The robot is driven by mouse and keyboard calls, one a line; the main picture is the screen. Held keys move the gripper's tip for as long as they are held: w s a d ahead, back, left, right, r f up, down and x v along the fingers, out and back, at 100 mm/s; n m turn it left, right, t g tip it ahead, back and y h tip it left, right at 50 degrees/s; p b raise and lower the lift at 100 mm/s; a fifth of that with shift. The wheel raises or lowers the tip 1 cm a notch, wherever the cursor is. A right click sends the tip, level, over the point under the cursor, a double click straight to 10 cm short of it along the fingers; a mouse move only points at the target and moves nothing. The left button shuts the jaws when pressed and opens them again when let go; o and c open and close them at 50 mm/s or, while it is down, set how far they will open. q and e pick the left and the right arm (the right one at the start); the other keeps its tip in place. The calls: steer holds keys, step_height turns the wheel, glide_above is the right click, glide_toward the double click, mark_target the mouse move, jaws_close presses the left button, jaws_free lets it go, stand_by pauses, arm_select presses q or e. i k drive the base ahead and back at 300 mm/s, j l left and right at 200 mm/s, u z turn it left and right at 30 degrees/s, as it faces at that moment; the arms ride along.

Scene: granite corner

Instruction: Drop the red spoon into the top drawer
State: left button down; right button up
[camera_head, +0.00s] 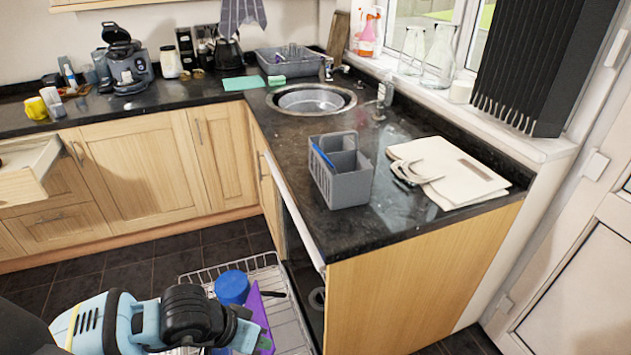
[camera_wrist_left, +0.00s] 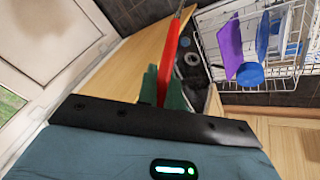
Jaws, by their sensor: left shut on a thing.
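My left gripper (camera_head: 250,335) is at the bottom of the head view, over the pulled-out dishwasher rack. In the left wrist view my left gripper (camera_wrist_left: 165,88) has its green fingers shut on the red spoon (camera_wrist_left: 170,55), which sticks out beyond the fingertips. The spoon cannot be made out in the head view. The top drawer (camera_head: 28,172) stands open at the far left edge of the head view, partly cut off by the frame, well apart from the gripper. My right gripper is not in view.
The wire dishwasher rack (camera_head: 285,305) holds a blue cup (camera_head: 232,287) and a purple item (camera_head: 258,315). The counter carries a grey cutlery basket (camera_head: 342,180), a cream board (camera_head: 450,172) and a coffee machine (camera_head: 127,65). Dark floor lies clear before the left cabinets.

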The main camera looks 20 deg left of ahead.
mark_target(22, 166)
steer(key=k+j, duration=0.15)
steer(key=j, duration=0.2)
steer(key=k+j+u, duration=0.1)
steer(key=j, duration=0.3)
steer(key=k+j, duration=0.1)
steer(key=j, duration=0.25)
steer(key=k+j, duration=0.15)
steer(key=j, duration=0.25)
steer(key=k+j+u, duration=0.15)
steer(key=j, duration=0.6)
steer(key=j+u, duration=0.1)
steer(key=j, duration=1.1)
steer(key=i+j+u, duration=0.1)
steer(key=j, duration=0.3)
steer(key=i+j, duration=0.1)
steer(key=j, duration=0.25)
steer(key=i+j+u, duration=0.1)
steer(key=j, duration=0.3)
steer(key=i+j, duration=0.2)
steer(key=j, duration=0.2)
steer(key=i+j+u, duration=0.1)
steer(key=j, duration=0.25)
steer(key=i+j, duration=0.25)
steer(key=j, duration=0.15)
steer(key=i+j+u, duration=0.1)
steer(key=j, duration=0.25)
steer(key=i, duration=0.1)
